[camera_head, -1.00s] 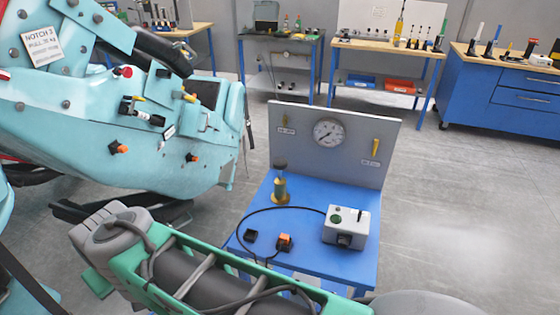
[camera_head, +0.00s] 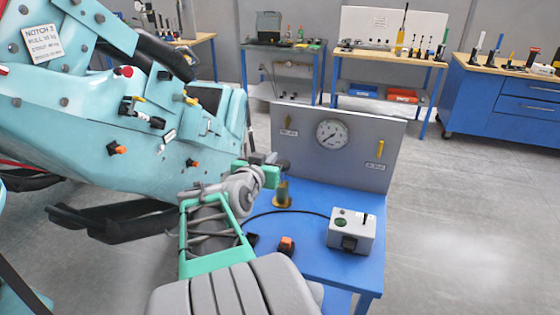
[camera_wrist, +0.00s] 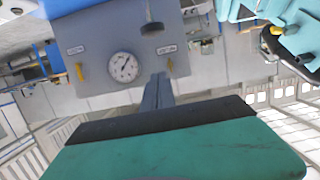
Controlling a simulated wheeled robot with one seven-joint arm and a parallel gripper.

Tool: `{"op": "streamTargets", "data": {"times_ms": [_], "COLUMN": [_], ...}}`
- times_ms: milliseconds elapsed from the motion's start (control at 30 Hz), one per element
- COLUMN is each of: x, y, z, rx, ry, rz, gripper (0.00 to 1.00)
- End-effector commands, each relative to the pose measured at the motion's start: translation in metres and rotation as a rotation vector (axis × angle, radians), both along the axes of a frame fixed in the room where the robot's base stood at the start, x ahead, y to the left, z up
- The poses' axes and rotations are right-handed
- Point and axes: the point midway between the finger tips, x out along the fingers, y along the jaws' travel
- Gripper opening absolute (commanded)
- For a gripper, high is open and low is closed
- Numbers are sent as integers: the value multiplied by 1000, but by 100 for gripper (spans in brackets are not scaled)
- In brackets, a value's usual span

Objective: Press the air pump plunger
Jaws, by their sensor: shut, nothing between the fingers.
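The air pump is a brass cylinder (camera_head: 282,192) standing upright on the blue bench, with a dark round plunger knob (camera_head: 284,166) on top. My gripper (camera_head: 270,158) is at the knob's upper left in the head view, its tips close to the knob or overlapping it. In the wrist view the closed fingers (camera_wrist: 160,84) form one narrow grey bar. The dark knob (camera_wrist: 152,28) shows beyond their tips, apart from them in that picture. I cannot tell from the head view whether they touch. The gripper holds nothing.
A grey panel with a round gauge (camera_head: 332,133) and a yellow lever (camera_head: 380,149) stands behind the pump. A grey control box (camera_head: 352,230) and an orange-topped switch (camera_head: 287,245) are on the bench (camera_head: 350,270). The teal coaster machine (camera_head: 90,110) is close on the left.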

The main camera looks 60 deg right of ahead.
Motion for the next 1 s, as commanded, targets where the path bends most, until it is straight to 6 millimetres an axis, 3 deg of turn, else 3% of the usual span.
{"op": "streamTargets", "data": {"times_ms": [433,633,1000], "x": [12,14,14], "y": [-89,-87,-87], "z": [-22,-54,-63], "rx": [5,5,1], "ry": [3,2,0], "rz": [-2,2,2], "gripper": [0,0,0]}}
